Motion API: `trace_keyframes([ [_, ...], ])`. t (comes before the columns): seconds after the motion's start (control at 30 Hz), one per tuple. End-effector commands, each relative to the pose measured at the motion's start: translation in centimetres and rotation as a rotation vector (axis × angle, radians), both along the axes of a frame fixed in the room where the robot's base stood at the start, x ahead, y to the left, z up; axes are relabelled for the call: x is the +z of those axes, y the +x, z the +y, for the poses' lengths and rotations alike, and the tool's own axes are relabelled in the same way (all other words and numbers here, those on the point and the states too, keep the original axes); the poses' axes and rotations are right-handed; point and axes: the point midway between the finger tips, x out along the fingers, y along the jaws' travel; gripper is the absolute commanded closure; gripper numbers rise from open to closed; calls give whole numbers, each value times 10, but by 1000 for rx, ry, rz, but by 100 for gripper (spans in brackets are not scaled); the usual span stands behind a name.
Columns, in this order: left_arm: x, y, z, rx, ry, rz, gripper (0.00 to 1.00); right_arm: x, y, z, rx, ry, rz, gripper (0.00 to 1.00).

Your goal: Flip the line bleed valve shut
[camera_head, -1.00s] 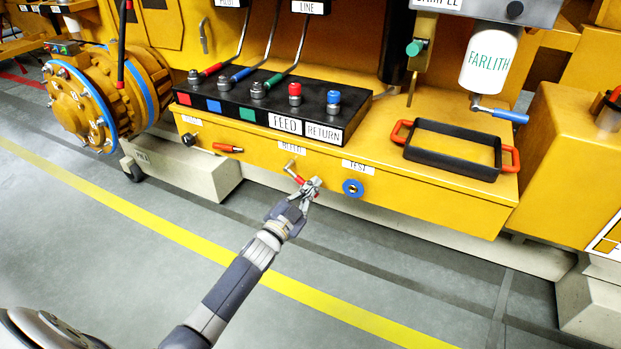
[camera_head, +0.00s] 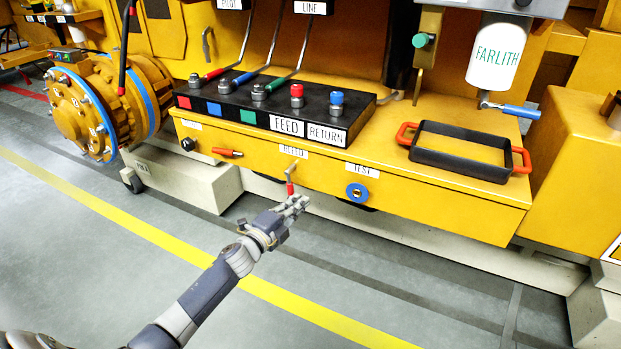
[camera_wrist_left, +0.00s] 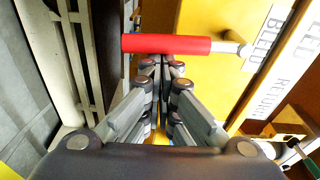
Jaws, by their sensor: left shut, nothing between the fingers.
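The bleed valve's red lever handle (camera_head: 290,188) hangs nearly straight down from its metal stem (camera_head: 289,171), under the BLEED label (camera_head: 293,151) on the yellow cabinet front. In the left wrist view the red handle (camera_wrist_left: 165,43) lies across the picture just beyond the fingertips, with its metal end toward the label. My left gripper (camera_head: 303,203) is shut and empty, just below and to the right of the handle's lower end in the head view. In the left wrist view its fingertips (camera_wrist_left: 162,65) are close to the handle; I cannot tell whether they touch. My right gripper is not in view.
A blue round TEST fitting (camera_head: 357,193) sits right of the lever, and another red lever (camera_head: 227,153) sits left of it. A black tray (camera_head: 462,170) with red handles rests on the ledge. The floor before the cabinet is clear.

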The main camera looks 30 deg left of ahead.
Motion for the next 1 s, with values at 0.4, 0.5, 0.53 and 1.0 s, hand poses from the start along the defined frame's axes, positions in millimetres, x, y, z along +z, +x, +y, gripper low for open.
trace_keyframes([
  [0.4, -4, 0, 8, -2, 112, -1, 100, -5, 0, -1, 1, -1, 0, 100],
  [0.5, -4, 0, 8, -2, 115, -1, 100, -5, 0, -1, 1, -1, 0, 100],
  [0.53, -4, 0, 8, -2, 116, 0, 100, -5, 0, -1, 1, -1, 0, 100],
  [1.0, -4, 1, 7, -2, 113, -1, 100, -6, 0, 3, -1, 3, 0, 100],
])
